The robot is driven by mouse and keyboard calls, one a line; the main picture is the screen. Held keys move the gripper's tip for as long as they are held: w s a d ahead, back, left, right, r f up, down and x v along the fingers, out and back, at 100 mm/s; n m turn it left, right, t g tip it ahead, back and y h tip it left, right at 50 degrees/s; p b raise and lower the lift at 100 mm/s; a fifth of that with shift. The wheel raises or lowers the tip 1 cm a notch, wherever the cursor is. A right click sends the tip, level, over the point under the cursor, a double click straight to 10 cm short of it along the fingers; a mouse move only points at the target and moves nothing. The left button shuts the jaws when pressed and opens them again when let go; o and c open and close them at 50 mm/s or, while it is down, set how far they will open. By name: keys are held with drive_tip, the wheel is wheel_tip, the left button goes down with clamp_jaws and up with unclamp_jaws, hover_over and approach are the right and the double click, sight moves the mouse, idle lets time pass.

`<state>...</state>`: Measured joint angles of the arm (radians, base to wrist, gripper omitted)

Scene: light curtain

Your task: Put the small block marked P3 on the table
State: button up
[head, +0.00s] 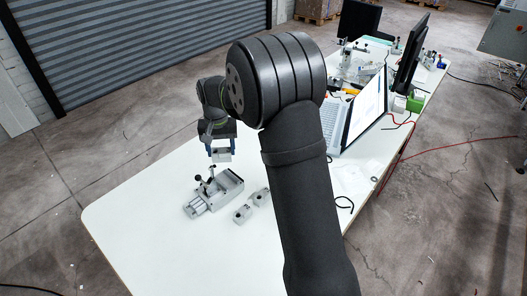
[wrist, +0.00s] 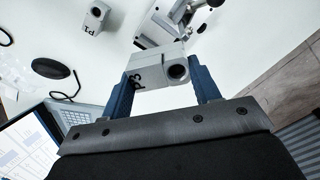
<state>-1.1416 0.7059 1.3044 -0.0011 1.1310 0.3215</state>
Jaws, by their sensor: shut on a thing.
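The small grey block marked P3 (wrist: 150,71) is between the two blue fingers of my gripper (wrist: 163,88) in the wrist view. A dark round hole shows on its face, and the P3 label is on its side. In the head view my gripper (head: 221,150) holds the block (head: 221,156) above the white table (head: 140,200), just behind a grey clamp fixture (head: 214,190). The block looks clear of the table. My arm hides part of the table's middle.
Two small grey blocks (head: 243,213) (head: 261,197) stand right of the fixture; one marked P1 (wrist: 96,16) shows in the wrist view. A laptop (head: 362,112), cables and monitors (head: 408,58) fill the right and far side. The table's front left is bare.

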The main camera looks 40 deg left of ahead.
drive_tip(key=s+a, duration=0.5)
drive_tip(key=s, duration=0.7)
drive_tip(key=s+d+f+m, duration=0.1)
drive_tip(key=s+f+m, duration=0.3)
drive_tip(key=s+f, duration=0.75)
drive_tip(key=shift+s+d+f, duration=0.1)
drive_tip(key=shift+s+f, duration=0.15)
drive_tip(key=shift+f, duration=0.6)
drive_tip(key=shift+s+a+f, duration=0.1)
drive_tip(key=shift+s+f, duration=0.1)
drive_tip(key=shift+f, duration=0.7)
drive_tip(key=shift+s+d+f, duration=0.1)
drive_tip(key=shift+s+f, duration=0.15)
drive_tip(key=shift+f, duration=0.6)
drive_tip(key=shift+f, duration=0.2)
drive_tip(key=o, duration=1.2)
drive_tip(key=shift+o, duration=0.4)
